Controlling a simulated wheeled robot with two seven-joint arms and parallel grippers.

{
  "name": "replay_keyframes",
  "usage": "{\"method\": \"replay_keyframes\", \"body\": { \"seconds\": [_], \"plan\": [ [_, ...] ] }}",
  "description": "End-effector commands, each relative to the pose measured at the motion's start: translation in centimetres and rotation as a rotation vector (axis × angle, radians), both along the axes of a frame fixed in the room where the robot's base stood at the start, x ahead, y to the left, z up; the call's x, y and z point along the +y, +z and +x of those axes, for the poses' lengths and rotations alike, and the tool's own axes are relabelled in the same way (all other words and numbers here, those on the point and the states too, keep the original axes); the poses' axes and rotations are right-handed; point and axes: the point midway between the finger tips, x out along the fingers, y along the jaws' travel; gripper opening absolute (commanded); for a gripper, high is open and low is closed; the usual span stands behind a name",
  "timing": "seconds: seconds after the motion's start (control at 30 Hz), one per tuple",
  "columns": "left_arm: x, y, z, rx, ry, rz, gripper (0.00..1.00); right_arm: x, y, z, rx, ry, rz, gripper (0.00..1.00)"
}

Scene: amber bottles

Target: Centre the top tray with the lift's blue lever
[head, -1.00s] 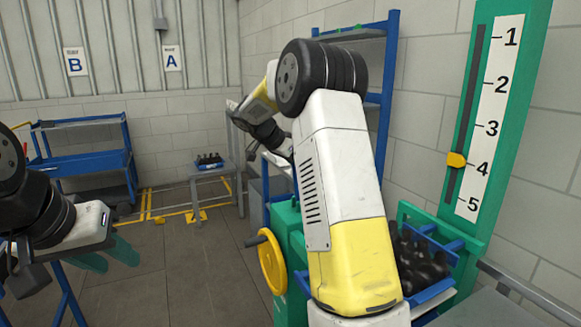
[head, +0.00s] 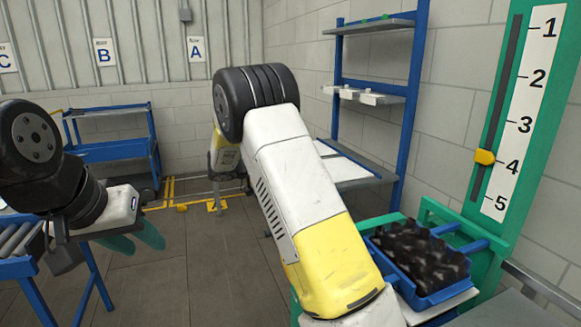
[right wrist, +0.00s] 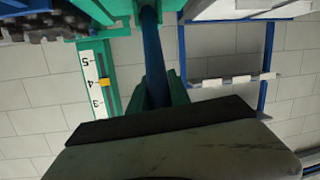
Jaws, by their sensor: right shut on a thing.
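The blue tray (head: 452,291) filled with dark bottles (head: 420,258) sits in the green lift (head: 527,120) at the right of the head view. In the head view the lever and right gripper are hidden behind my right arm. My left gripper (head: 136,239) is empty at the left, its green fingers apart.
A roller conveyor (head: 18,240) is at the left edge. A grey rail (head: 545,292) runs at the lower right. The floor in the middle is clear.

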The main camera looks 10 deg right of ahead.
Motion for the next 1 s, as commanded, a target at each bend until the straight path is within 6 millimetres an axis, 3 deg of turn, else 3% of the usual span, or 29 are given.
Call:
{"method": "replay_keyframes", "body": {
  "seconds": [0.4, 0.43, 0.53, 0.87, 1.0],
  "plan": [
    [0.0, 0.0, 0.0, 0.0, 0.0, 0.0, 0.38, 0.3, -0.4, 0.0, 0.006, 0.004, -0.004, 0.0],
    [0.0, 0.0, 0.0, 0.0, 0.0, 0.0, 0.38, 0.3, -0.4, 0.0, 0.006, 0.004, -0.004, 0.27],
    [0.0, 0.0, 0.0, 0.0, 0.0, 0.0, 0.38, 0.3, -0.4, 0.0, 0.005, 0.004, -0.005, 0.45],
    [0.0, 0.0, 0.0, 0.0, 0.0, 0.0, 0.38, 0.3, -0.2, -0.1, 0.003, 0.003, -0.006, 0.45],
    [0.0, 0.0, 0.0, 0.0, 0.0, 0.0, 0.38, 1.8, 0.1, -0.4, 0.003, 0.004, -0.006, 0.45]
  ]
}}
